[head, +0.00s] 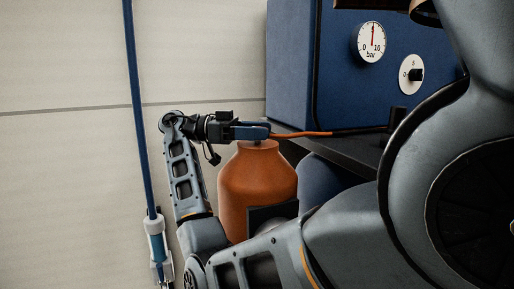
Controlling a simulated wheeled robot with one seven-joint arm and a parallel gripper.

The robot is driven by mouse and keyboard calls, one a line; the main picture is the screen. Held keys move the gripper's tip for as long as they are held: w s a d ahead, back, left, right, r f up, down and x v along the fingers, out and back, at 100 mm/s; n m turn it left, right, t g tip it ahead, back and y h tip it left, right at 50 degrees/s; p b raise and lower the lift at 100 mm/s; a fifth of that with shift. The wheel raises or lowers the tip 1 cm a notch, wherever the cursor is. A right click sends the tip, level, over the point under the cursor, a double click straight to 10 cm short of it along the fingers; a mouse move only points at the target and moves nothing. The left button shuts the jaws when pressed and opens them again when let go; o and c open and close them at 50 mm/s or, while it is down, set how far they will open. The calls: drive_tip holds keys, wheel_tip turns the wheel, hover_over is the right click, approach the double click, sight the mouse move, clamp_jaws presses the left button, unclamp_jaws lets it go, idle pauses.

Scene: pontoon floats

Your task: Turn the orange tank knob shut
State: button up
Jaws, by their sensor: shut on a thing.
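The orange tank (256,190) stands upright below the blue cabinet, its narrowing shoulder and neck facing up. My gripper (260,131) reaches in from the left, level, right above the tank's neck. Its blue fingers are shut at the place where the tank knob sits. The knob itself is hidden by the fingers, so I cannot see which way it is turned. An orange hose (303,134) runs right from the finger area towards the cabinet's dark shelf. My forearm covers the lower right of the tank.
The blue cabinet (290,60) carries a bar gauge (371,42) and a white dial with a black knob (411,75). The dark shelf (345,151) juts out beside my gripper. A blue tank (322,188) stands right of the orange one. A blue pole (137,100) rises at left.

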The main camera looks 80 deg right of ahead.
drive_tip(key=shift+f+m+y+b, duration=0.2)
drive_tip(key=shift+m+y+b, duration=1.1)
drive_tip(key=shift+b, duration=0.95)
drive_tip(key=shift+r+t+y+b, duration=0.1)
drive_tip(key=shift+t+y+b, duration=0.2)
drive_tip(key=shift+y+b, duration=0.4)
drive_tip(key=shift+s+r+m+y+b, duration=0.1)
drive_tip(key=shift+r+m+y+b, duration=0.1)
drive_tip(key=shift+m+y+b, duration=0.2)
drive_tip(key=o, duration=0.9)
drive_tip(key=shift+r+n+h+p, duration=0.15)
drive_tip(key=shift+n+h+p, duration=0.2)
drive_tip(key=shift+p, duration=0.55)
